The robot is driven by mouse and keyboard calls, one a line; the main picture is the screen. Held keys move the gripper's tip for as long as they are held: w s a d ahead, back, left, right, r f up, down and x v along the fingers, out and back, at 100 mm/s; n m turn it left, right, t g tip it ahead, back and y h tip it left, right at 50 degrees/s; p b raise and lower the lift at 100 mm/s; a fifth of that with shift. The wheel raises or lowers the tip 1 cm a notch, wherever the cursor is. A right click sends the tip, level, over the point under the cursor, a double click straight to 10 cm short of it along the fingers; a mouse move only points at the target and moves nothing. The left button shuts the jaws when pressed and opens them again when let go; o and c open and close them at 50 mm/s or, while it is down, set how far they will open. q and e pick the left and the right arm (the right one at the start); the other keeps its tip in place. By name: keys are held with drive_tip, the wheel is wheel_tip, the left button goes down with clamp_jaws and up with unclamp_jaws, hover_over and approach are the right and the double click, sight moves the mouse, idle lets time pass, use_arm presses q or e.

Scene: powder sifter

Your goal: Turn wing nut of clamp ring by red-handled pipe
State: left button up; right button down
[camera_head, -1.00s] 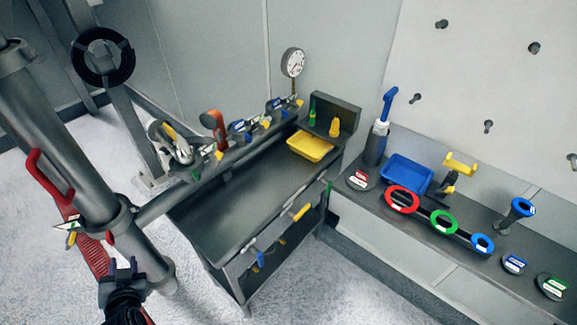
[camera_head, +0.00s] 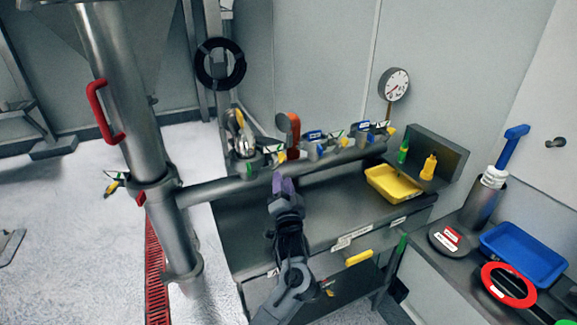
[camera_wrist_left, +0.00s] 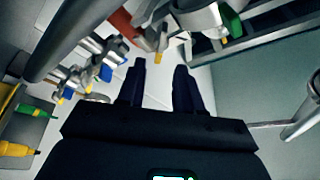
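A vertical steel pipe (camera_head: 128,90) with a red handle (camera_head: 100,112) stands at the left in the head view. A clamp ring (camera_head: 155,192) circles it where a horizontal pipe (camera_head: 215,188) branches right. A coloured-tipped clamp part (camera_head: 116,184) juts from the ring's left side; I cannot clearly make out its wing nut. My left gripper (camera_head: 284,186) appears just below the horizontal pipe, right of the clamp ring and apart from it. In the left wrist view its fingers (camera_wrist_left: 160,85) are spread with nothing between them. My right gripper is out of view.
Several valves and clamps (camera_head: 315,142) with coloured tags line the horizontal pipe, with an orange handle (camera_head: 293,130) among them. Below is a dark bench (camera_head: 330,215) with a yellow tray (camera_head: 393,184). A gauge (camera_head: 397,84) stands behind. Floor at the left is mostly free.

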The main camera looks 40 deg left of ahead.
sight(280, 163)
use_arm(q)
drive_tip(key=b+x, duration=0.2)
drive_tip(key=x, duration=0.6)
drive_tip(key=shift+w+a+r, duration=0.1)
drive_tip(key=shift+w+a, duration=0.15)
drive_tip(key=shift+w, duration=0.05)
clamp_jaws()
